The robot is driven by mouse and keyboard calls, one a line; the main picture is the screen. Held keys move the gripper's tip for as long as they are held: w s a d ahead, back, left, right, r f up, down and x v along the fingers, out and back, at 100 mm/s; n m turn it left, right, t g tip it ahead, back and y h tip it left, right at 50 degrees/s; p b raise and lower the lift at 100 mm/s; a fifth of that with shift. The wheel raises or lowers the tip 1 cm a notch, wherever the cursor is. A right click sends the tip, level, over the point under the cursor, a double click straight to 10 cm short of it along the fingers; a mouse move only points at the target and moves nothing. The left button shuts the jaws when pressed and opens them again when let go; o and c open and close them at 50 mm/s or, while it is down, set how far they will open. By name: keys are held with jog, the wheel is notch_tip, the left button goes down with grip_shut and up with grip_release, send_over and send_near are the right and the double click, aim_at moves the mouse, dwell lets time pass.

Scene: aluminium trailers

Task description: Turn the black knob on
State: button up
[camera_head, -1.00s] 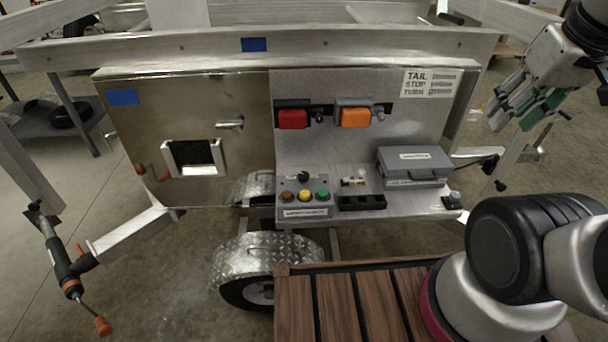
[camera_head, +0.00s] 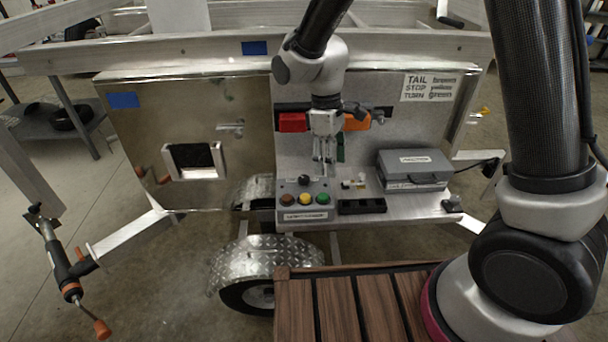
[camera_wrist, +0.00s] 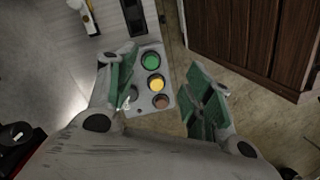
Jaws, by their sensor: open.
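The black knob (camera_head: 304,180) sits on top of a small grey control box (camera_head: 284,214), behind a row of brown, yellow and green buttons. My gripper (camera_head: 325,168) points down above the shelf, slightly right of the knob and apart from it. In the wrist view my gripper (camera_wrist: 162,90) is open and empty, its green-padded fingers spread on either side of the button row. The control box (camera_wrist: 166,103) shows between them. The left finger covers the knob's side of the box, so the knob is mostly hidden there.
A grey case (camera_head: 414,168) stands at the shelf's right. A black tray (camera_head: 362,206) lies right of the control box. Red (camera_head: 292,122) and orange (camera_head: 357,122) lights are on the panel behind my gripper. A wooden slatted deck (camera_head: 345,303) is in front.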

jog(key=w+a+f+n, duration=0.2)
jog(key=a+f, duration=0.1)
jog(key=n+t+y, duration=0.1)
jog(key=n, duration=0.1)
send_over(304, 178)
jog(key=shift+r, duration=0.4)
jog(key=shift+n+t, duration=0.3)
jog(key=shift+n, duration=0.3)
jog(key=shift+a+f, duration=0.1)
jog(key=shift+f, duration=0.1)
notch_tip(304, 178, down, 8)
jog(key=shift+r, duration=0.25)
jog(key=c, duration=1.1)
